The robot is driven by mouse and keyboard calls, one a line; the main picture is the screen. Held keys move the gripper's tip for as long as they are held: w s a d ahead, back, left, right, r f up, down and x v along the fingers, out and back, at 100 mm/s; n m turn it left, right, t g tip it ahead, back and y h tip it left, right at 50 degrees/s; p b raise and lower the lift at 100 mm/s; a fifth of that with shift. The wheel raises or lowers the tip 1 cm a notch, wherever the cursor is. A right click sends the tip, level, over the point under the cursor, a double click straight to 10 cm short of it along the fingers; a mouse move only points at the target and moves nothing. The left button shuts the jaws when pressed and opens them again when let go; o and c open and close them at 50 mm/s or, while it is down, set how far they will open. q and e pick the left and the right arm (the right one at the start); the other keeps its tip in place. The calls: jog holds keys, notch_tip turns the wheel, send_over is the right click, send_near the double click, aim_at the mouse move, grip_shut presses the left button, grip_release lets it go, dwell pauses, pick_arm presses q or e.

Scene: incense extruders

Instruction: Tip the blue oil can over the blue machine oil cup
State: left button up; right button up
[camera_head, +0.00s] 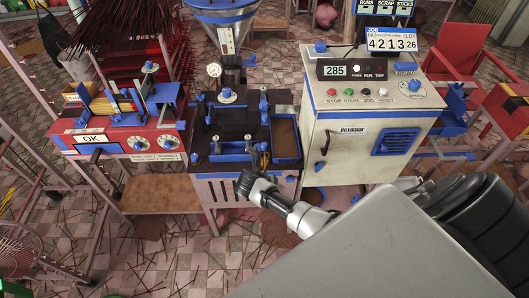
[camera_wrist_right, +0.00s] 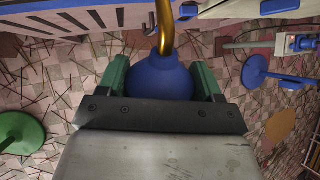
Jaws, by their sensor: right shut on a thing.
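The blue oil can (camera_wrist_right: 158,80) fills the space between the green fingers of my right gripper (camera_wrist_right: 161,78) in the right wrist view. Its curved brass spout (camera_wrist_right: 165,28) runs toward the top of that view. In the head view my right gripper (camera_head: 247,182) is low in front of the dark middle machine (camera_head: 228,155), and a small yellow, curved bit (camera_head: 263,160) shows just above it. The machine carries several blue fittings, and I cannot tell which one is the oil cup. My left gripper is not in view.
A white cabinet (camera_head: 330,145) with a blue vent stands right of the machine. A red unit (camera_head: 110,137) stands left, and a gauge and blue hopper (camera_head: 222,12) rise behind. Thin sticks litter the tiled floor. A blue round-based stand (camera_wrist_right: 255,73) shows in the wrist view.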

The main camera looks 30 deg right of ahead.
jog(key=shift+r, duration=0.15)
jog(key=shift+r+g+y+p, duration=0.3)
jog(key=shift+r+g+p, duration=0.15)
jog(key=shift+p, duration=0.7)
jog(key=shift+f+t+b, duration=0.25)
jog(key=shift+f+b, duration=0.2)
jog(key=shift+f, duration=0.05)
jog(key=shift+f+t+h+b, duration=0.4)
jog(key=shift+f+b, duration=0.05)
jog(key=shift+b, duration=0.05)
